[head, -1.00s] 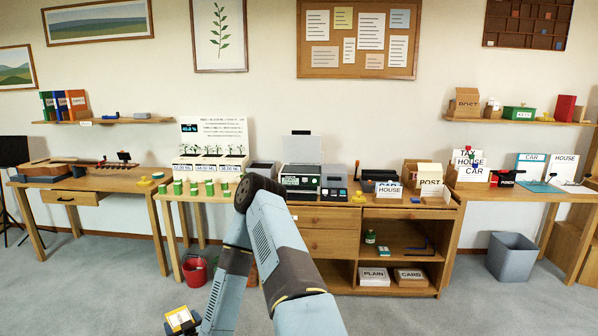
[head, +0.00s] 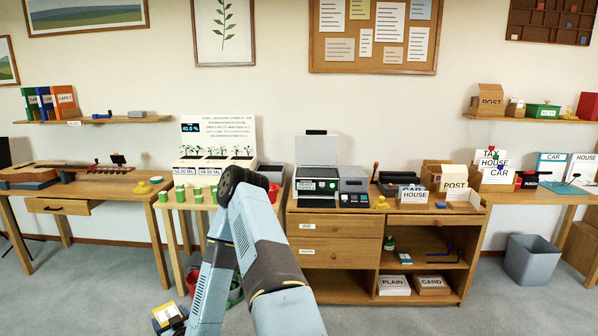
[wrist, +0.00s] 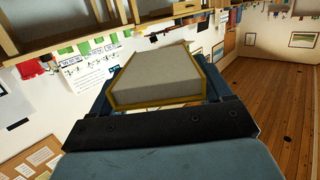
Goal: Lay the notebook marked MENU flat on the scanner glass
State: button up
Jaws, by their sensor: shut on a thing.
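My gripper (wrist: 160,110) is shut on a yellow-edged notebook (wrist: 160,75) with a pale grey face. In the head view the notebook (head: 167,313) shows at the bottom left, low above the floor, partly cut off by the frame and my arm. No MENU lettering can be read on it. A machine that looks like the scanner (head: 318,186) stands on the wooden cabinet, with its pale lid (head: 316,150) raised. Its glass cannot be made out clearly. My gripper is well in front of the cabinet, below and to the left of the scanner.
A grey device (head: 353,188) stands right of the scanner, with a HOUSE sign (head: 414,197) and POST box (head: 454,182) further right. A planter stand (head: 215,158) is at left. A grey bin (head: 531,258) stands on the floor at right. The carpet before the cabinet looks clear.

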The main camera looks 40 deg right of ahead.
aim_at(312, 174)
jog(key=z, duration=0.05)
jog(key=i, duration=2.1)
